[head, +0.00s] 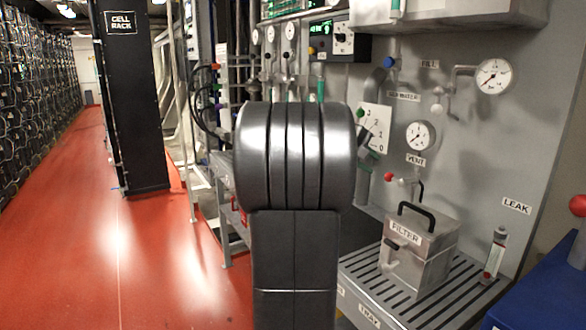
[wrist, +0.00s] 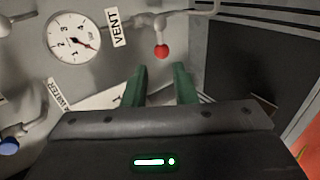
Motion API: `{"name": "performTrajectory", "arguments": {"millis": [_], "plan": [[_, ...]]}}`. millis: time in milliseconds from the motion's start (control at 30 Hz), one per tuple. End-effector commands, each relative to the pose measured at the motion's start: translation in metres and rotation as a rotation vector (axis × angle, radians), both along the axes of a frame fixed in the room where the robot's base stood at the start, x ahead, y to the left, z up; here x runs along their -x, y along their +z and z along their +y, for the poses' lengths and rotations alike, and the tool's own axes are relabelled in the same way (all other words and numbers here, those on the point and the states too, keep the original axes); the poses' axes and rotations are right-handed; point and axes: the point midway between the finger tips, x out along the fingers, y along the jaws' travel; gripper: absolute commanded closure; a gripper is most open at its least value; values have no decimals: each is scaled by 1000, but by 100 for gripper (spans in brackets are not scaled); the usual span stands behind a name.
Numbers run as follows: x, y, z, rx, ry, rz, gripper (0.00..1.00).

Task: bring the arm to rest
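My gripper (wrist: 160,75) shows in the wrist view with two green fingers. They stand apart, with nothing visible between them. In the wrist view the red-knobbed vent valve (wrist: 162,51) lies beyond the fingertips, and a round gauge (wrist: 73,38) is to the left beside the VENT label (wrist: 118,28). In the head view a thick dark grey link of my arm (head: 294,260) stands upright in the middle and hides part of the panel behind it. My gripper cannot be made out there.
A filter box (head: 418,255) with a black handle stands on a slotted tray (head: 455,305) at the right, near a small tube (head: 495,252). A blue surface (head: 545,290) is at the lower right. The red floor aisle (head: 90,220) at the left, beside the black cell rack (head: 130,100), looks clear.

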Motion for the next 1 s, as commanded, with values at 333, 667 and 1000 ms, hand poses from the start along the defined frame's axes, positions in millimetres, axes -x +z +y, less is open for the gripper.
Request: {"name": "performTrajectory", "arguments": {"millis": [333, 667, 1000], "plan": [[-32, -44, -56, 1, -5, 5, 75], [-60, -81, -103, 1, -5, 5, 75], [-59, -82, -100, 110, -2, 191, 75]]}}
